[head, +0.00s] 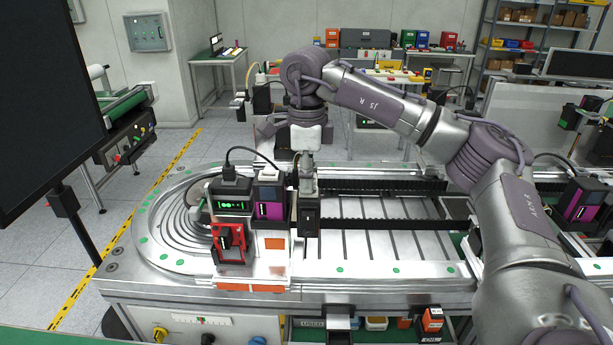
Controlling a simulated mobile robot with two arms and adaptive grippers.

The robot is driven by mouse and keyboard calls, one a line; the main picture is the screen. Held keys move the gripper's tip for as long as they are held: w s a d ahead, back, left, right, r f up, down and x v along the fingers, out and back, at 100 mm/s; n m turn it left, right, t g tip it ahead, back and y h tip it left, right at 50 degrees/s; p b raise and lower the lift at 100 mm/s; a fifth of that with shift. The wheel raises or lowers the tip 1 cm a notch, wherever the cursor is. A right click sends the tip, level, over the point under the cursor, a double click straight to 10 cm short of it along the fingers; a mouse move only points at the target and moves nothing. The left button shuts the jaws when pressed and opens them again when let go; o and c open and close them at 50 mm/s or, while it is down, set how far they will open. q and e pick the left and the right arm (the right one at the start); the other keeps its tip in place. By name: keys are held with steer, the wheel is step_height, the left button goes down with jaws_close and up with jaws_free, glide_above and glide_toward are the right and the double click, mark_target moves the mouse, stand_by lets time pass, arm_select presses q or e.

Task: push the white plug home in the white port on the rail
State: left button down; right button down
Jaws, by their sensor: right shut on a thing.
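My right gripper (307,172) points down over the machine's rail, just right of a black and magenta module (270,205). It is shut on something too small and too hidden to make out. A dark block (309,217) stands directly below its fingers; I cannot tell whether they touch. A white block (268,174) sits on top of the magenta module; I cannot tell whether it is the white port. I cannot pick out the white plug for certain. My left gripper is not in view.
A black module with a green display (232,205) stands left of the magenta one, with a black plug (230,173) and cable on top. A red bracket (231,243) is in front. The slatted bed (370,225) to the right is clear.

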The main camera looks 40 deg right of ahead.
steer(key=shift+f, duration=0.2)
steer(key=c, duration=1)
jaws_free()
steer(key=shift+r, duration=0.25)
step_height(320, 180, up, 12)
steer(key=shift+f, duration=0.25)
